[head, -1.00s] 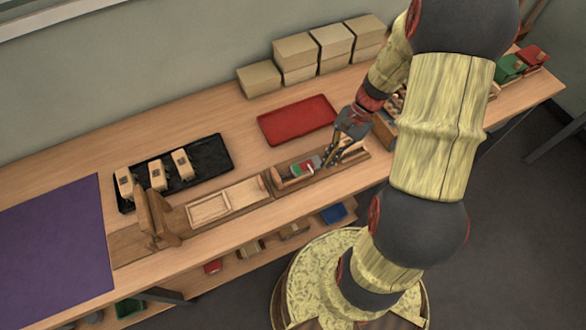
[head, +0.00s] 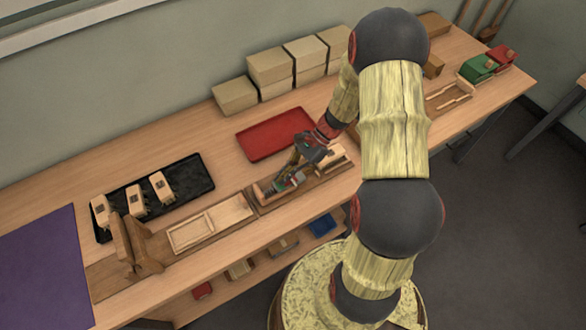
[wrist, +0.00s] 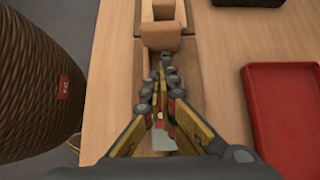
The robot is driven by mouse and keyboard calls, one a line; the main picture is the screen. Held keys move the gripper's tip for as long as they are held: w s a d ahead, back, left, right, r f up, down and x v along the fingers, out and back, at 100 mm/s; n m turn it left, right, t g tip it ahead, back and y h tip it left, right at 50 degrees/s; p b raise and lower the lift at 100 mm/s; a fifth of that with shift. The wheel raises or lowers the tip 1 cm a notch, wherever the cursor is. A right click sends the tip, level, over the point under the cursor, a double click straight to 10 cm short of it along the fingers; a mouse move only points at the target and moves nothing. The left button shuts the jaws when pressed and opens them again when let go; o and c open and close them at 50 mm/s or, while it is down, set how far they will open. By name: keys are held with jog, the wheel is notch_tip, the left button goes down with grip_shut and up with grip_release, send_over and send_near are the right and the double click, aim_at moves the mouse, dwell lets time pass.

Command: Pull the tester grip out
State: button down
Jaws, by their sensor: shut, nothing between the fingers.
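The tester is a long, shallow wooden tray (head: 338,168) with wooden blocks and a small red and green part in it. My gripper (head: 282,180) is low over its left half. In the wrist view my gripper (wrist: 160,78) has its dark fingertips together, with nothing held between them. A small grey metal piece (wrist: 167,59) lies just ahead of the tips, beside a wooden block (wrist: 160,36). It may be the tester grip, but I cannot tell, nor whether the tips touch it. My fingers hide much of the tray's middle.
A red tray (head: 258,146) lies behind the tester. A wooden holder (head: 183,239) adjoins it at left, with upright wooden pieces (head: 135,248) beyond. A black tray (head: 202,187) holds several pale blocks. Stacked boxes (head: 270,63) line the wall. A woven column (wrist: 35,85) stands close at left in the wrist view.

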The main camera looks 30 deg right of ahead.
jog(key=a, duration=0.2)
jog(key=a+f+b, duration=0.1)
jog(key=a, duration=0.1)
jog(key=shift+a, duration=0.3)
jog(key=shift+a+r, duration=0.1)
jog(key=shift+a+r+p, duration=0.1)
jog(key=shift+a+p, duration=0.2)
jog(key=shift+p, duration=0.1)
jog(key=shift+a, duration=0.3)
